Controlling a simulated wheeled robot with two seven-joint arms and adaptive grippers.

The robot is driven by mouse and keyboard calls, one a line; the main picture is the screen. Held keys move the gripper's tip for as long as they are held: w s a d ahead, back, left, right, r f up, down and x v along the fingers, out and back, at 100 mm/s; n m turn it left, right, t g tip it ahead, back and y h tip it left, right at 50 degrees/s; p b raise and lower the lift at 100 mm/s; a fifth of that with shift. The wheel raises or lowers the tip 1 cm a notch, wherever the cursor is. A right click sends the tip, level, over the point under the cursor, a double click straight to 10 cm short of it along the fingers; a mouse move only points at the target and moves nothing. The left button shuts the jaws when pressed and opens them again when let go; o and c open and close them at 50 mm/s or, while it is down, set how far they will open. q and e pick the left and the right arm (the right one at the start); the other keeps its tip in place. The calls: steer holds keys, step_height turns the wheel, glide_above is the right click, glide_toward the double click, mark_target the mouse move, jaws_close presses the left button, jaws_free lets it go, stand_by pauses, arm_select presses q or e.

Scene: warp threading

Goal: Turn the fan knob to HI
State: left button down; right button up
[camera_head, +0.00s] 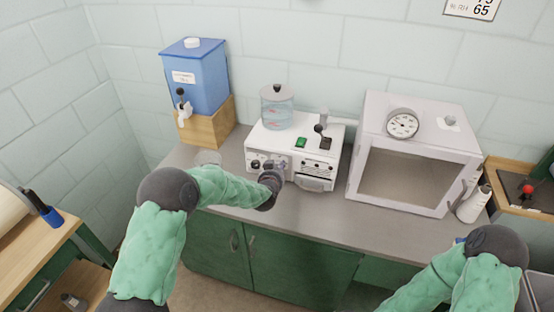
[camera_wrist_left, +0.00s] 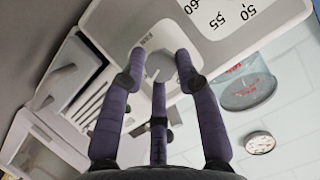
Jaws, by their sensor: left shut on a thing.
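The white machine (camera_head: 318,145) stands on the counter, with dark knobs at the left of its front panel, a green switch and a black lever. My left gripper (camera_head: 275,166) is at this front panel and hides part of it. In the left wrist view, the dark fingers of my left gripper (camera_wrist_left: 160,72) are around the pale fan knob (camera_wrist_left: 158,64), shut on it. Small lettering sits by the knob. The knob's setting cannot be read. My right arm shows at the lower right of the head view; its gripper is out of view.
A clear jar (camera_head: 277,110) with reddish contents stands on the machine. A blue water tank (camera_head: 200,75) on a wooden block is at the left. A white cabinet (camera_head: 450,135) with a dial gauge (camera_head: 402,124) is at the right, beside a white bottle (camera_head: 473,206). The counter front (camera_head: 310,222) is clear.

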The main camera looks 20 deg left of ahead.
arm_select(q)
steer(key=shift+s+f+m+y+p, duration=0.15)
steer(key=shift+f+m+y+p, duration=0.2)
steer(key=shift+m+p, duration=0.35)
steer(key=shift+s+f+m+y+p, duration=0.1)
steer(key=shift+f+m+y+p, duration=0.15)
steer(key=shift+m+y+p, duration=0.3)
steer(key=c, duration=1.2)
jaws_free()
steer(key=shift+o, duration=1.2)
steer(key=shift+a, duration=0.1)
steer(key=shift+w+r, duration=0.1)
steer(key=shift+r, duration=0.2)
steer(key=shift+r, duration=0.1)
